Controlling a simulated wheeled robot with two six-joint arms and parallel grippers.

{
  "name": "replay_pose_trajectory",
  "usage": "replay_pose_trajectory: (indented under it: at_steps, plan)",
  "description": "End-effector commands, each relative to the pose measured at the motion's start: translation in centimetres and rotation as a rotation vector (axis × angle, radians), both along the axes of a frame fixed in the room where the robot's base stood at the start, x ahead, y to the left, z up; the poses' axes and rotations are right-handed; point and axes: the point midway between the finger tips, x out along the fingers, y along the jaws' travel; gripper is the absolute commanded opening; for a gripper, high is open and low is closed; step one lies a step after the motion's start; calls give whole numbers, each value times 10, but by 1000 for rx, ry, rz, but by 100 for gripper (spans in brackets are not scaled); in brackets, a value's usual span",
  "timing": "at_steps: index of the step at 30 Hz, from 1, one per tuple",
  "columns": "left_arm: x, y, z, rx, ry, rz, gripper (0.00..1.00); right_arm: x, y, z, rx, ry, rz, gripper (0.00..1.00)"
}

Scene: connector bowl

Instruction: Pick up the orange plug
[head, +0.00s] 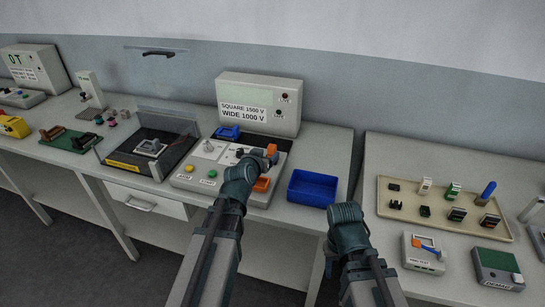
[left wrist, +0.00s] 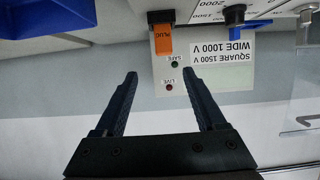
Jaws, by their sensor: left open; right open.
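The orange plug (head: 272,150) stands on the grey tester at the foot of its upright panel. My left gripper (head: 256,156) is beside the plug in the head view, partly hidden by my own wrist. In the left wrist view its fingers (left wrist: 160,100) are open and empty, and the plug lies ahead of the tips, apart from them. My right arm is at the lower middle of the head view; its fingers are hidden.
The upright panel (head: 258,104) carries a voltage label and lamps. A blue part (head: 228,132) sits on the tester's left, and another orange piece (head: 261,184) at its front. A blue bin (head: 312,188) stands at right. A tan tray (head: 440,207) holds several connectors.

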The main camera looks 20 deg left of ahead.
Motion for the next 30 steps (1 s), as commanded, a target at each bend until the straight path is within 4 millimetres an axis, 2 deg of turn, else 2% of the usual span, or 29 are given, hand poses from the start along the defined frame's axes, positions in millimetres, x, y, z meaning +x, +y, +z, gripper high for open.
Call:
replay_pose_trajectory:
  at_steps: [1,6,14,24,30]
  plan:
    - [15,0,-9,1,0,-1,72,0,0,-9,0,0,0,50]
    - [37,-1,-17,1,0,-1,72,0,0,-17,0,0,0,50]
    - [41,0,-18,0,1,0,72,0,0,-18,0,0,0,50]
    - [82,5,-39,1,1,-1,72,0,0,-38,0,0,0,50]
    - [85,5,-39,0,1,0,72,0,0,-38,0,0,0,50]
